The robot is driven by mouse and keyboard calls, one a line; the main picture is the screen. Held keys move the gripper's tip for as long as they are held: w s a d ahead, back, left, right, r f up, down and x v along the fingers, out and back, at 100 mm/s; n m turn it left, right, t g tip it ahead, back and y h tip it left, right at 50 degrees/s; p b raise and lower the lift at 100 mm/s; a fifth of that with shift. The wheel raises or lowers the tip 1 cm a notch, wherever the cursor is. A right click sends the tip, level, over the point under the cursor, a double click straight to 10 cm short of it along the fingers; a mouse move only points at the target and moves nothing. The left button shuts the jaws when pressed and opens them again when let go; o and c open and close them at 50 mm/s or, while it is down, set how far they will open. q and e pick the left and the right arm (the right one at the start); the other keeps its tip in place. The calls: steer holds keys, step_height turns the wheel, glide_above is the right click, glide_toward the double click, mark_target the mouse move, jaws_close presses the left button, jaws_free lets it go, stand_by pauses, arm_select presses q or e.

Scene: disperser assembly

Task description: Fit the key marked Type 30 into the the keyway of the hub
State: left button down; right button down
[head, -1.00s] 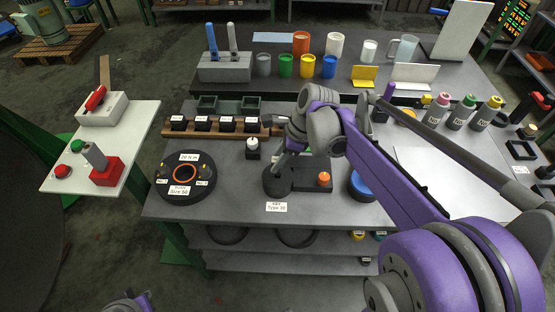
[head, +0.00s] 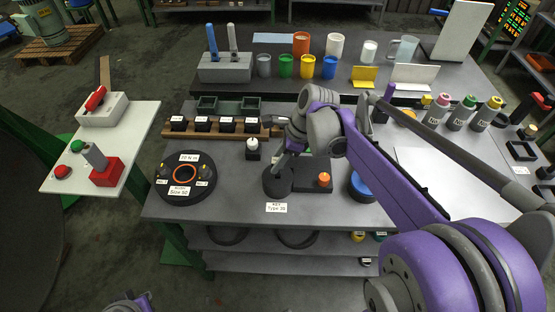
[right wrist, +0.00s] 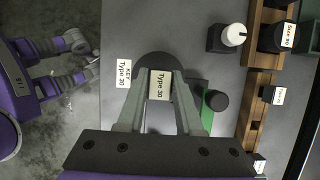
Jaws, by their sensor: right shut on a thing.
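The hub (head: 211,198) is a black disc with an orange ring around its bore, lying on the left of the table in the head view. My right gripper (right wrist: 159,92) is shut on the key (right wrist: 159,86), a small block labelled Type 30. The key is over a dark round stand (right wrist: 142,62), which also shows in the head view (head: 277,187); I cannot tell if they touch. The Type 30 label card (head: 276,207) lies in front. My left gripper (right wrist: 92,62) shows in the right wrist view with its grey fingers apart, empty, off the table edge.
A block with an orange knob (head: 323,180) is right of the stand. A wooden rack (head: 262,132) of labelled black pieces lies behind.

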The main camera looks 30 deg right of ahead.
mark_target(278, 175)
steer(key=shift+f+b, duration=1.45)
steer(key=shift+f, duration=0.7)
steer(key=shift+c, duration=2.4)
jaws_free()
steer(key=v, duration=1.1)
steer(key=shift+p, duration=0.4)
steer(key=shift+a, duration=0.1)
